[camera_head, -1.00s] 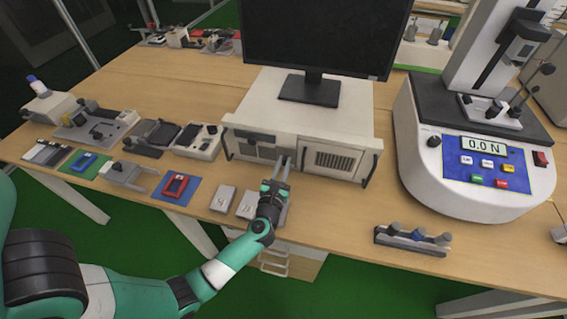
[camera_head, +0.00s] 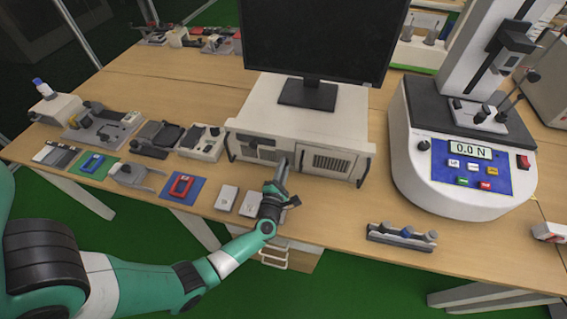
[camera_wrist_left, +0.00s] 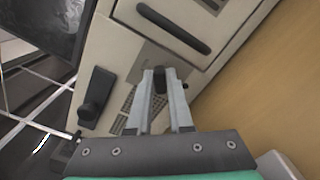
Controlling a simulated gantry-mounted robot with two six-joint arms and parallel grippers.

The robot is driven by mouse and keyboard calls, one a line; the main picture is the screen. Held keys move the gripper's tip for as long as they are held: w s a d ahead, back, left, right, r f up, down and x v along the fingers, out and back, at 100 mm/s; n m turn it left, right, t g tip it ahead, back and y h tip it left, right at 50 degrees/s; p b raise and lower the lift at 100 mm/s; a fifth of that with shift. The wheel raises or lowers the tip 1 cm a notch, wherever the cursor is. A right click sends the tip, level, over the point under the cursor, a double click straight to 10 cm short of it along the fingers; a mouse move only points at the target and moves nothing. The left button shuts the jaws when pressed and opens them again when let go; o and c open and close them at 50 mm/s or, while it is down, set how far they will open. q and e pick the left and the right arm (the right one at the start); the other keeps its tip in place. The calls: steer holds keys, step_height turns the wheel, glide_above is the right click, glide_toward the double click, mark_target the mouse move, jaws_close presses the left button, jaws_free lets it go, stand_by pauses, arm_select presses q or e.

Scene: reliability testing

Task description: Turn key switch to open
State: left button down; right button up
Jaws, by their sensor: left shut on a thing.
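A white instrument case (camera_head: 258,108) with handles and vents on its front stands under the monitor. My left gripper (camera_head: 283,166) reaches up to the case's front panel near its middle. In the left wrist view the gripper (camera_wrist_left: 166,75) is shut on a small dark key switch (camera_wrist_left: 159,84) between its fingertips. The fingers hide most of the key switch, so its exact turn is hard to read. The case front (camera_wrist_left: 128,45) shows slanted there, with a dark handle (camera_wrist_left: 172,27) close by. My right gripper is not in view.
A black monitor (camera_head: 318,40) stands on the case. At the right is a force tester (camera_head: 465,190) reading 0.0 N. A small rack (camera_head: 402,236) sits near the front edge.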

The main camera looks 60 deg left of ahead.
arm_select(q)
steer(key=m+p, duration=0.1)
steer(key=m, duration=0.2)
steer(key=shift+r+m, duration=0.1)
steer(key=shift+m, duration=0.2)
steer(key=shift+m+p, duration=0.75)
steer(key=shift+m, duration=0.95)
steer(key=c, duration=0.8)
jaws_free()
steer(key=shift+f, duration=0.2)
steer(key=p+v, duration=0.3)
steer(key=v, duration=0.8)
steer(key=shift+d+r, duration=0.1)
steer(key=shift+d, duration=0.05)
steer(key=shift+s+d, duration=0.2)
